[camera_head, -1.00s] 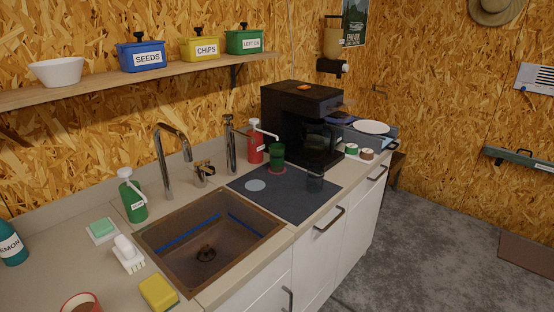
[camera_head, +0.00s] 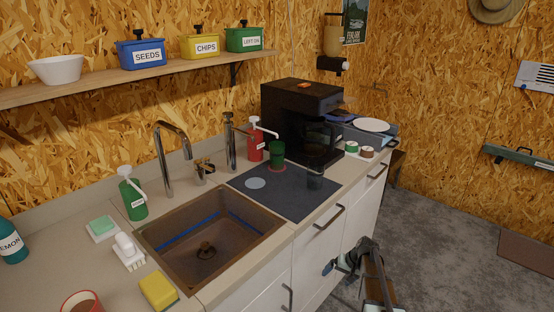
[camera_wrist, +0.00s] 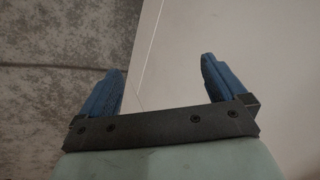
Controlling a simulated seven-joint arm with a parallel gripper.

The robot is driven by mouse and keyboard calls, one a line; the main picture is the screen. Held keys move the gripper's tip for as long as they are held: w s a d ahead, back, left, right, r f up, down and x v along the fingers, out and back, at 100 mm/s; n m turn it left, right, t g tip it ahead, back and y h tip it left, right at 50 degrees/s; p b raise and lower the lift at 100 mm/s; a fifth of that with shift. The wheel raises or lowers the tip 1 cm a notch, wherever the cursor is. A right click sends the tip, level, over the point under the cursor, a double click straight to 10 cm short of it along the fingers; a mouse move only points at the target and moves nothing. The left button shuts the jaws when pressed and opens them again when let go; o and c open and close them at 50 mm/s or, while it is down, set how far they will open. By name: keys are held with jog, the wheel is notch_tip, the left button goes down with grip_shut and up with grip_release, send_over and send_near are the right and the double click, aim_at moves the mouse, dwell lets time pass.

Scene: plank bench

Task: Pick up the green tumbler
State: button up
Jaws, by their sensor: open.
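The green tumbler (camera_head: 277,154) stands upright on the far left part of the dark mat (camera_head: 290,193), beside the red pump bottle and left of the black coffee machine. My gripper (camera_head: 330,268) is low in front of the white cabinet fronts, below the counter's front edge and well apart from the tumbler. In the wrist view my gripper (camera_wrist: 160,88) shows two blue fingers spread wide with nothing between them. Only a pale cabinet face and the grey floor lie beyond them. The tumbler does not show in the wrist view.
A red pump bottle (camera_head: 256,146) and a black coffee machine (camera_head: 303,118) stand close to the tumbler. A brown sink (camera_head: 208,240) lies left of the mat. Cabinet handles (camera_head: 329,217) stick out below the counter.

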jog(key=w+d+r+t, duration=0.2)
jog(key=w+d+r, duration=0.35)
jog(key=r, duration=0.45)
jog(key=w+d+r+t, duration=0.2)
jog(key=w+d+r, duration=0.4)
jog(key=r, duration=0.4)
jog(key=w+d+r+t, duration=0.2)
jog(key=w+d+r, duration=0.4)
jog(key=r, duration=0.5)
jog(key=n+g+h, duration=0.2)
jog(key=n+h, duration=0.1)
jog(key=n, duration=0.2)
send_near(277, 145)
jog(key=x, duration=0.6)
jog(key=shift+w+a+f, duration=0.1)
jog(key=shift+a, duration=0.25)
jog(key=shift+d+x, duration=0.2)
jog(key=shift+x, duration=1.15)
jog(key=shift+d+x, duration=0.25)
jog(key=shift+x, duration=1.1)
jog(key=shift+w, duration=0.1)
jog(key=shift+c, duration=0.2)
jog(key=c, duration=1.3)
